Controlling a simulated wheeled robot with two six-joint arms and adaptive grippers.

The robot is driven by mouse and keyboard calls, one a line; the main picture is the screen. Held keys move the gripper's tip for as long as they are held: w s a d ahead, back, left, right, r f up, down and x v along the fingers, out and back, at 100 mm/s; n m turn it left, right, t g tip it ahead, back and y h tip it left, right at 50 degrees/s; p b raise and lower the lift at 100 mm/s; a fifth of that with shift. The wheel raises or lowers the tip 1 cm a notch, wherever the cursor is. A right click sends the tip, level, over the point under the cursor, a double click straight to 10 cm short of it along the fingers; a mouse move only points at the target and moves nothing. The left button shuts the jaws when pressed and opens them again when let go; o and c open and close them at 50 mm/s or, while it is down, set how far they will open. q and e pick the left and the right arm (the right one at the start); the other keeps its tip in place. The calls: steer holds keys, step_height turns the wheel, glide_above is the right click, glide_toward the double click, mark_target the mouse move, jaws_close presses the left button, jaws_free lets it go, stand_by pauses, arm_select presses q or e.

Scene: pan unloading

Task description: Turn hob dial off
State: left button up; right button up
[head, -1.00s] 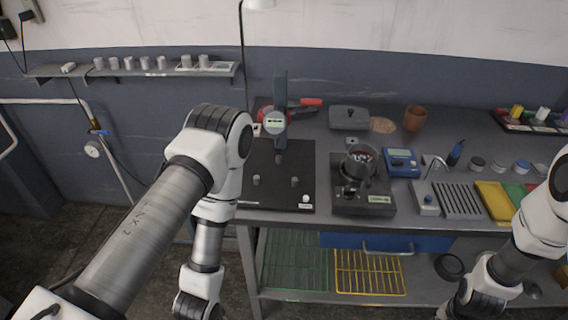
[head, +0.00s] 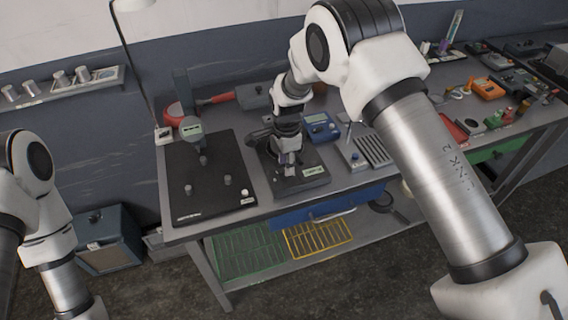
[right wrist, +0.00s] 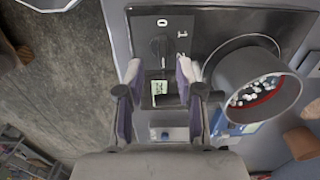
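The hob (head: 312,183) is a dark, flat unit on the bench, partly hidden under my right arm in the head view. In the right wrist view its dark dial (right wrist: 158,46) sits on the hob panel (right wrist: 215,22) beside white marks 0, 1 and what looks like 2. I cannot tell surely which mark the dial points to. My right gripper (head: 288,160) is over the hob. In the wrist view its fingers (right wrist: 157,75) are apart with nothing held between them; the dial shows just beyond the tips. My left arm is at the left edge, its gripper out of view.
A dark pan (right wrist: 265,88) with small pale and dark pieces inside is close right of the fingers in the wrist view.

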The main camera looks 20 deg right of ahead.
step_height(320, 180, down, 2)
steer(key=shift+w+a+f+p, duration=0.1)
steer(key=shift+a+f+p, duration=0.05)
steer(key=shift+f+p, duration=0.15)
steer(key=shift+w+f, duration=0.25)
steer(key=shift+f, duration=0.1)
steer(key=shift+s+r, duration=0.1)
steer(key=shift+s, duration=0.1)
jaws_close()
